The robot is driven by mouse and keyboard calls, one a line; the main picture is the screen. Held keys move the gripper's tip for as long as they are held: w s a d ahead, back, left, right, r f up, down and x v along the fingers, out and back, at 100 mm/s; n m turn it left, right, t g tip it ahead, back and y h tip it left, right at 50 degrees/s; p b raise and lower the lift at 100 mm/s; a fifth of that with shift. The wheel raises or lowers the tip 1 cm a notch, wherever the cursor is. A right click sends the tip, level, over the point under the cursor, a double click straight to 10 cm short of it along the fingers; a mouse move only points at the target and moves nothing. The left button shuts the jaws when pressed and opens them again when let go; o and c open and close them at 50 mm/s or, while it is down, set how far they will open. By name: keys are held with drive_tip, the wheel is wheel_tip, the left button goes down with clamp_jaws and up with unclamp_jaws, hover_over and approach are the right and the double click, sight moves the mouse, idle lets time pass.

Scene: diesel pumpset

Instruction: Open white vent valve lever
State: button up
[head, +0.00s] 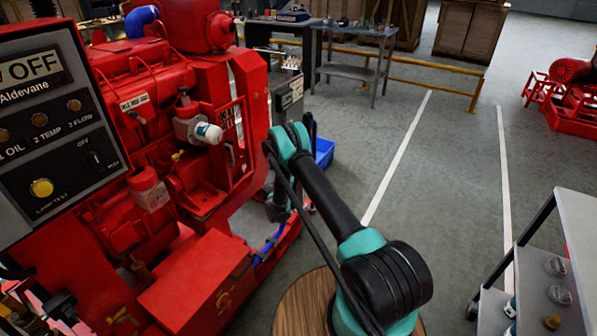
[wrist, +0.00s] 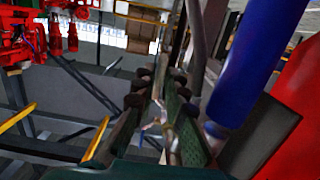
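My gripper (wrist: 158,88) shows in the wrist view with its two dark green, padded fingers apart and a gap between them. A small pale, thin shape (wrist: 154,126) shows in the gap; I cannot tell whether it is the white vent valve lever or something behind the fingers. In the head view my arm reaches to the right side of the red pumpset (head: 150,120), and its end points down there, largely hidden behind the arm. I cannot make out the white vent valve lever with certainty in either view.
A thick blue pipe (wrist: 258,60) and a red body stand close on the right in the wrist view. A blue bin (head: 324,152) is on the floor beyond my arm. A grey trolley (head: 574,232) stands at right. Open floor lies between.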

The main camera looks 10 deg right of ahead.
drive_tip(key=shift+o, duration=1.2)
wheel_tip(320, 180, up, 10)
